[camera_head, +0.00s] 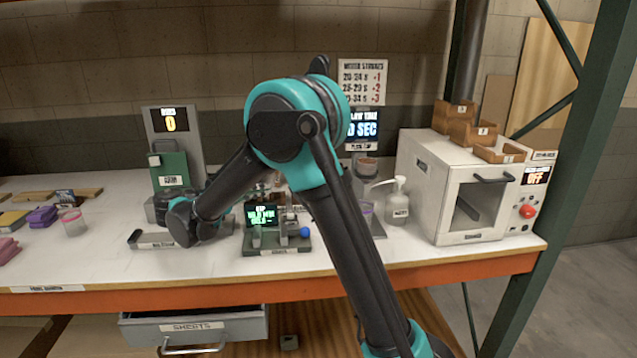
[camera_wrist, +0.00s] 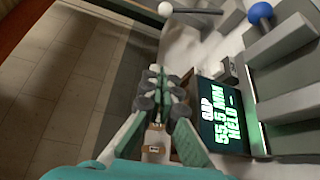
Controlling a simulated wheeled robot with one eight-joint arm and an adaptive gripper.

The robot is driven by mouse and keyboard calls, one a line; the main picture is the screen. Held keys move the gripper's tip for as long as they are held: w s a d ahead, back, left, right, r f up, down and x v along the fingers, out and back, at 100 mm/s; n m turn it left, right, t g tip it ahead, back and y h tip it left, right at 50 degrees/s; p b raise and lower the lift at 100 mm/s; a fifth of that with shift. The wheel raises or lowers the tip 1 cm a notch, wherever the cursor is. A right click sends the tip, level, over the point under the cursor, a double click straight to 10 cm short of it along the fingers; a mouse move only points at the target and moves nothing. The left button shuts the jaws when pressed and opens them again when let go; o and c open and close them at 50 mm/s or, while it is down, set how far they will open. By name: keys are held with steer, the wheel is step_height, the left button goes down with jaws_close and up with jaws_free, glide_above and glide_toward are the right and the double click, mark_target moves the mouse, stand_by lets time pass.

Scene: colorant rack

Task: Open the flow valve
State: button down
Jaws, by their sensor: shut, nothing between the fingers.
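A flow time display (camera_head: 362,128) reading 0 SEC stands at the back of the bench, with a small cup-like fixture (camera_head: 366,168) below it, partly behind my arm. I cannot clearly make out the valve itself. In the wrist view a white ball (camera_wrist: 165,9) sits at the end of a dark rod; whether it belongs to the valve is unclear. My gripper (camera_wrist: 154,74) is shut and empty, pointing toward the ball and apart from it. In the head view my arm hides the gripper.
A gap gauge display (camera_wrist: 221,115) reads 55.5 MM HELD, close to the right of my gripper, near a blue knob (camera_wrist: 260,13). A pump bottle (camera_head: 397,204) and a white oven (camera_head: 470,190) stand right.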

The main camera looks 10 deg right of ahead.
steer(key=shift+d, duration=0.1)
steer(key=s+d+x, duration=0.2)
steer(key=s+x, duration=0.1)
steer(key=x, duration=1.5)
steer(key=shift+d+r, duration=0.2)
steer(key=shift+r, duration=0.1)
